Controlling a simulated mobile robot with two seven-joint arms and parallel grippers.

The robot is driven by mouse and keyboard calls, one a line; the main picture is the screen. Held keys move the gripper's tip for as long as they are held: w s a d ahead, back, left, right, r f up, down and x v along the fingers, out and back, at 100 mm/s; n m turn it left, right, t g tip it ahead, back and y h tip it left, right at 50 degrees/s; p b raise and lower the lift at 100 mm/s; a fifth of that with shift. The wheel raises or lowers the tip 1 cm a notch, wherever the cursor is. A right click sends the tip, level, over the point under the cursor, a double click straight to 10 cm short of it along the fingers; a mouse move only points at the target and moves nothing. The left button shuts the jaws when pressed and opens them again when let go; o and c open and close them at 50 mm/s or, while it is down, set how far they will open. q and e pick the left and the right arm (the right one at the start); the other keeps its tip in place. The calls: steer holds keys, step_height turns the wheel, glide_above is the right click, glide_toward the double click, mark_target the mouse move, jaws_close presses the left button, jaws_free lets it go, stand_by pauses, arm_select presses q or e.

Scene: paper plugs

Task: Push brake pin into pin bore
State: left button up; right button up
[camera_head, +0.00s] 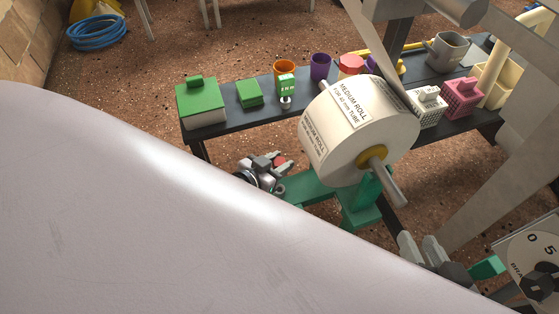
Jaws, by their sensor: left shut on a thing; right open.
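My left gripper (277,167) is beside the green stand, left of the big paper roll. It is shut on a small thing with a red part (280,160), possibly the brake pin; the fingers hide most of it. My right gripper (460,274) is open at the lower right, close to a green block (487,267); I cannot tell if they touch. A white dial (535,250) with numbers and partly cut-off brake lettering stands at the right edge. I cannot make out the pin bore. A large pale surface hides the lower left.
The paper roll (342,116) sits on a metal shaft (385,183) above the green stand (310,186). Behind it, a dark bench (225,125) carries green boxes, a green tag, cups and baskets. A blue hose coil (97,32) lies on the floor.

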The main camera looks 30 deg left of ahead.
arm_select(q)
steer(key=shift+r, duration=0.1)
steer(key=shift+f, duration=0.3)
steer(key=shift+f+b, duration=0.6)
steer(key=shift+f, duration=0.1)
steer(key=shift+f+b, duration=0.65)
steer(key=shift+f, duration=0.2)
step_height(320, 180, down, 2)
steer(key=shift+b, duration=0.75)
steer(key=shift+f, duration=0.15)
arm_select(e)
steer(key=shift+w+a+f+y, duration=0.25)
steer(key=shift+a+f+y, duration=0.1)
steer(key=shift+a+y, duration=0.3)
arm_select(q)
steer(key=shift+p, duration=0.35)
arm_select(e)
steer(key=shift+r, duration=0.4)
arm_select(q)
steer(key=shift+f+b, duration=1.55)
steer(key=shift+f, duration=0.5)
arm_select(e)
steer(key=shift+f, duration=1.55)
